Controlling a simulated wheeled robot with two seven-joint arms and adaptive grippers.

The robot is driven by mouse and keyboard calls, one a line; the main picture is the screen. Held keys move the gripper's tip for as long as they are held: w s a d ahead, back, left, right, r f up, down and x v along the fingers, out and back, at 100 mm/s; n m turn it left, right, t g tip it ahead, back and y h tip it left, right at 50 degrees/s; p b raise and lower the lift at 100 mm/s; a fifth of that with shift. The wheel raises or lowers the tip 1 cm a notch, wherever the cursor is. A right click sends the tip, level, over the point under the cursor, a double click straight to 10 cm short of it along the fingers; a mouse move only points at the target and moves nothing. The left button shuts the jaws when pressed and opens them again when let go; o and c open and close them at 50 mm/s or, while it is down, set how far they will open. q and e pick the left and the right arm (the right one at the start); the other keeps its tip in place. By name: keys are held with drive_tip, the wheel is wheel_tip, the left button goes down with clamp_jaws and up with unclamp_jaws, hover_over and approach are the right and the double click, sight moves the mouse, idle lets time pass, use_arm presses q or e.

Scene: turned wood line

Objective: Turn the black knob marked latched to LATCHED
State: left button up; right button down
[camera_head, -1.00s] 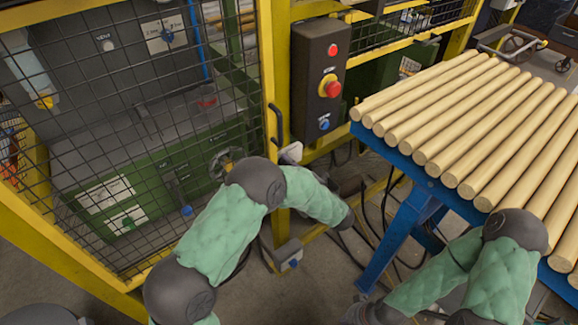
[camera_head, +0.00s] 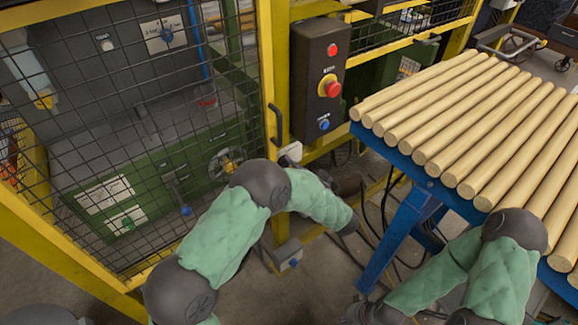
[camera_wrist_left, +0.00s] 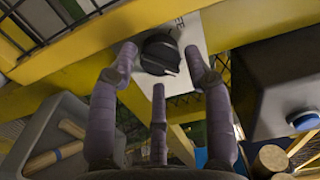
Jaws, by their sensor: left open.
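The black knob (camera_wrist_left: 160,54) sits on a pale plate (camera_wrist_left: 188,32) fixed to yellow framework. In the head view, a white plate (camera_head: 291,152) shows on the yellow post beside the door handle, partly behind my left arm; no knob can be made out there. My left gripper (camera_wrist_left: 160,66) is open, with its three fingers spread around the knob in the wrist view. Whether any finger touches it is unclear. The knob's pointing direction and the plate's lettering are too small to read.
A black control box (camera_head: 317,80) with red and blue buttons is close to the right of the knob. A yellow mesh guard (camera_head: 130,130) stands left. A blue table (camera_head: 400,150) with wooden rods stands right. A grey bin (camera_wrist_left: 40,130) with sticks shows in the wrist view.

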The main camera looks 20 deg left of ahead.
use_arm(q)
drive_tip(key=v, duration=1)
drive_tip(key=shift+s+d+f, duration=0.1)
drive_tip(key=shift+s+d, duration=0.1)
